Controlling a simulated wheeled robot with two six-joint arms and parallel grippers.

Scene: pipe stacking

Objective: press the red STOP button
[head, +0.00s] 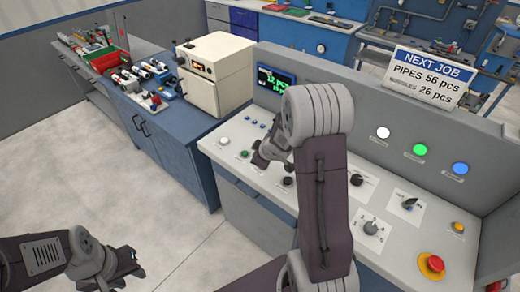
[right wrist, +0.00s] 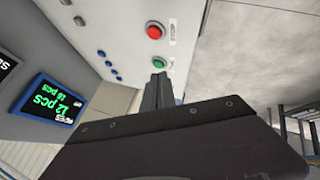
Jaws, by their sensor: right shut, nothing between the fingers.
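A red mushroom button on a yellow base (head: 431,266) sits at the console's right end. Knobs, a switch and lit buttons cover the panel. A screen (head: 273,79) stands behind. A blue bench (head: 160,115) adjoins at left; the floor (head: 60,190) is clear.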

